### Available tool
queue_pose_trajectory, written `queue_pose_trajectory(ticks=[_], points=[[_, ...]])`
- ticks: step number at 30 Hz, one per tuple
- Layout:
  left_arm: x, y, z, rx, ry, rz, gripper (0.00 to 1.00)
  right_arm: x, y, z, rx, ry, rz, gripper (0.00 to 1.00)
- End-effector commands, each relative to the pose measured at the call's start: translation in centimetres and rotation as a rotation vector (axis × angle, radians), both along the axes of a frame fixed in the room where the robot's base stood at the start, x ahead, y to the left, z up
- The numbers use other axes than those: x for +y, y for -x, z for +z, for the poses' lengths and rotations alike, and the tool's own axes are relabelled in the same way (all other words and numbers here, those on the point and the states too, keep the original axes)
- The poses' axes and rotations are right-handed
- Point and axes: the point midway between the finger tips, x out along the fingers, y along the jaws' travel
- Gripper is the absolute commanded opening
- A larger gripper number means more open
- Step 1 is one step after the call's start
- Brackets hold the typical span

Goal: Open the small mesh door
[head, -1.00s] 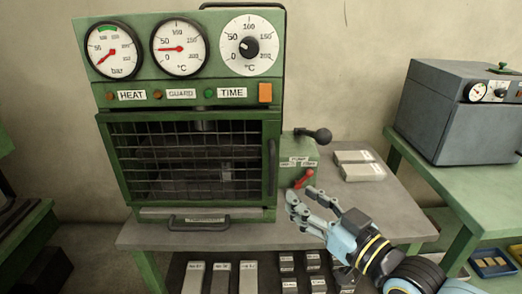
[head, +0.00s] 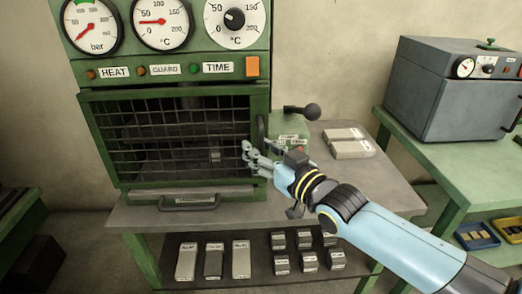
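The small mesh door (head: 165,135) is a dark wire grid in the front of the green press, and it looks closed. Its dark upright handle (head: 262,132) is at the door's right edge; the lower part is hidden behind my fingers. My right gripper (head: 260,148) is at the handle's lower end, with one finger to its left in front of the mesh and the other to its right. The fingers look spread; whether they touch the handle cannot be told. My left gripper is out of view.
A black-knobbed lever (head: 304,112) sticks out right of the press. A drawer-like handle (head: 189,203) is below the door. Pale blocks (head: 350,148) lie on the grey table (head: 385,190). A grey box oven (head: 450,95) stands at right.

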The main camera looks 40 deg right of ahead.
Motion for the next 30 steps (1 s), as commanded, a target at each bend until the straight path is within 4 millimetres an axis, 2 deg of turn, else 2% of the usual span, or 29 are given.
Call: queue_pose_trajectory(ticks=[2, 10, 30], points=[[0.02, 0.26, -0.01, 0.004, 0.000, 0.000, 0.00, 0.00, 0.01, 0.01, 0.000, 0.000, 0.000, 0.35], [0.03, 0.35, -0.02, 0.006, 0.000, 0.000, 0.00, 0.00, 0.03, 0.02, -0.001, 0.000, 0.000, 0.00], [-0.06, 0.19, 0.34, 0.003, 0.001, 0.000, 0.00, 0.36, -0.07, 0.07, 0.000, -0.004, -0.007, 0.00]])
